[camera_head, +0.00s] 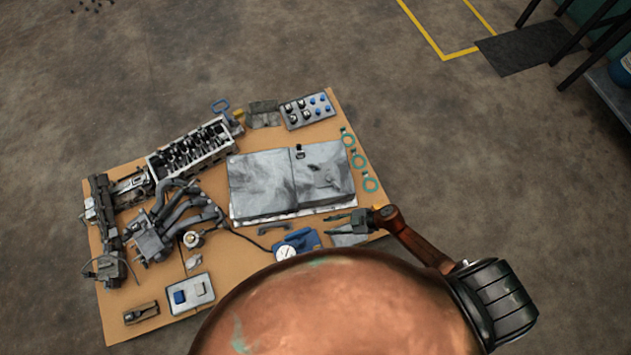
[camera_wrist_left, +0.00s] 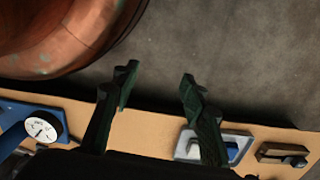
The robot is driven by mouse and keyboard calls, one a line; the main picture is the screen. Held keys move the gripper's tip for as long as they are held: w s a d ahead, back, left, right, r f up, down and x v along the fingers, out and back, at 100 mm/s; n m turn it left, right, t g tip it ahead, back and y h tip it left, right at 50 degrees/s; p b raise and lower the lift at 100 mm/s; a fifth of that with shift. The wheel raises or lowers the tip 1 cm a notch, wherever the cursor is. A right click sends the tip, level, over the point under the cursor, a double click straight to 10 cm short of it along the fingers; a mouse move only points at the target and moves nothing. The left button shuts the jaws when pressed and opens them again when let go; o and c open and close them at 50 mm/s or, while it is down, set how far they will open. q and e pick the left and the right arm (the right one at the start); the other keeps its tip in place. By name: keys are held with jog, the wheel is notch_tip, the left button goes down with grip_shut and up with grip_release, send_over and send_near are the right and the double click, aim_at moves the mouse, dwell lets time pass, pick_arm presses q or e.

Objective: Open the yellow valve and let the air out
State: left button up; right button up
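No yellow valve is clear to me. A small yellow piece (camera_head: 238,115) lies near the board's top edge, too small to identify. A white dial gauge (camera_head: 286,253) lies beside a blue part (camera_head: 303,239) near the board's front edge, and the gauge also shows in the left wrist view (camera_wrist_left: 42,129). My right gripper (camera_head: 328,224) is over the front right of the board, right of the blue part, its fingers pointing left, apart and empty. My left gripper (camera_wrist_left: 158,84) is open and empty in its wrist view; it is hidden in the head view.
A two-button tray (camera_head: 191,294) is front left. Open floor surrounds the board.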

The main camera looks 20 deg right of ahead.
aim_at(318, 246)
jog(key=s+a+f+n+g+b, duration=0.1)
jog(key=a+f+b, duration=0.1)
jog(key=s+a+f+n+g+b, duration=0.1)
jog(key=s+a+f+b, duration=0.1)
jog(key=f, duration=0.1)
jog(key=s+a+f+n+g+b, duration=0.1)
jog(key=a+f+g, duration=0.1)
jog(key=f, duration=0.1)
jog(key=shift+s+f+h+b, duration=0.15)
jog(key=shift+s+h+b, duration=0.15)
jog(key=shift+b, duration=0.1)
pick_arm(q)
jog(key=w+d+r, duration=0.1)
jog(key=r, duration=0.5)
jog(key=w+d+r, duration=0.1)
jog(key=w+r, duration=0.1)
jog(key=r, duration=0.4)
jog(key=shift+d+r+h, duration=0.25)
jog(key=shift+r+h, duration=0.05)
jog(key=shift+r, duration=0.05)
pick_arm(e)
jog(key=shift+w+a+f, duration=0.1)
jog(key=shift+a+f, duration=0.1)
jog(key=shift+a, duration=0.05)
pick_arm(q)
jog(key=shift+w, duration=0.1)
pick_arm(e)
grip_shut()
jog(key=shift+d, duration=0.1)
